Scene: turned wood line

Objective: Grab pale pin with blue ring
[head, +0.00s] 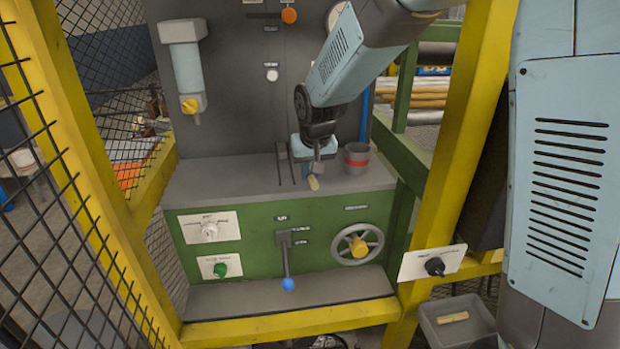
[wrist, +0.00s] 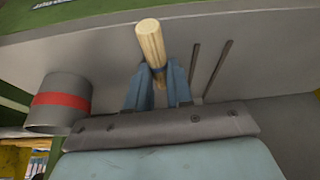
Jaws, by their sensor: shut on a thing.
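The pale wooden pin (wrist: 151,42) is between the two blue-grey fingers of my gripper (wrist: 158,88) in the wrist view. A dark blue ring (wrist: 159,69) shows on it at the fingers. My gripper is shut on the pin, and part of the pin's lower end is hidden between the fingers. In the head view the pin (head: 313,183) shows as a small pale end below my gripper (head: 314,168), over the grey ledge. I cannot tell whether the pin touches the ledge.
A grey cup with a red band (wrist: 60,104) stands beside my gripper; it also shows in the head view (head: 356,158). Two dark slots (wrist: 209,70) lie on the other side. A grey tray (head: 435,318) at lower right holds another pale piece (head: 453,317). Yellow posts (head: 462,130) flank the machine.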

